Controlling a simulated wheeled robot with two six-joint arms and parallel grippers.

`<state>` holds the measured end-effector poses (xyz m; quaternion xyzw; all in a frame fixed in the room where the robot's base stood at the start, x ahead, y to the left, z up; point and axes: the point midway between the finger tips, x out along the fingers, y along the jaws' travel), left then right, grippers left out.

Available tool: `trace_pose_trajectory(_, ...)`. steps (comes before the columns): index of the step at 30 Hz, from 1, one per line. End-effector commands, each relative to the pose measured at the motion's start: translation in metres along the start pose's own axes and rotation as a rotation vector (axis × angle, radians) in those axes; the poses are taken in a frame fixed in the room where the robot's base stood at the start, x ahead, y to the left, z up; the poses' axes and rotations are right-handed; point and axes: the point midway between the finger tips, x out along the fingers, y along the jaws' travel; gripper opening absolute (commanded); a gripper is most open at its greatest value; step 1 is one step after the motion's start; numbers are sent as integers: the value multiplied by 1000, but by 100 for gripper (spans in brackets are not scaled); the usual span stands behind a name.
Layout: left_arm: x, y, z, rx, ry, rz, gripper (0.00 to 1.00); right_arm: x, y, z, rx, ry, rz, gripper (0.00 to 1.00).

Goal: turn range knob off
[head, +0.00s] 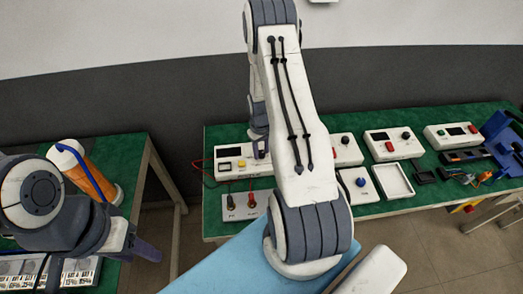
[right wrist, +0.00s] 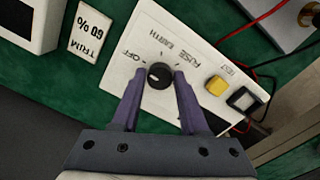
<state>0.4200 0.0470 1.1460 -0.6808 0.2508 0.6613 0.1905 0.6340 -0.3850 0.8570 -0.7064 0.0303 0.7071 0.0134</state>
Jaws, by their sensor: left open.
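The range knob (right wrist: 160,75) is black and round, on a white panel (right wrist: 205,60) printed OFF, EARTH, FUSE and TEST. OFF stands up and left of it in the right wrist view. A small pale mark shows on the knob, but its exact pointing is hard to read. My right gripper (right wrist: 159,75) has one purple finger on each side of the knob, seemingly pressed on it. In the head view the tester box (head: 226,165) is at the table's left end, and my right arm hides the knob. My left gripper (head: 140,244) is open and empty at lower left, away from the tester.
A yellow button (right wrist: 216,86) and a black-framed square button (right wrist: 241,99) sit beside the knob. Red and black leads run near the box. A TRIM 60% card (right wrist: 90,32) lies nearby. Other instruments and a white tray (head: 393,181) stand further right.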

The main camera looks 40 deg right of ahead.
Motion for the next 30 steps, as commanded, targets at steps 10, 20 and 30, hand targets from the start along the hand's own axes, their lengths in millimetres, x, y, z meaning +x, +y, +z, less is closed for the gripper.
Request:
trace_pose_trajectory(10,0,0,0,0,0,0,50,0,0,0,1,0,0,69)
trace_pose_trajectory(20,10,-1,1,0,0,0,50,-39,1,-2,2,5,3,69)
trace_pose_trajectory(30,20,-1,1,1,0,0,50,-96,0,-1,1,2,1,69)
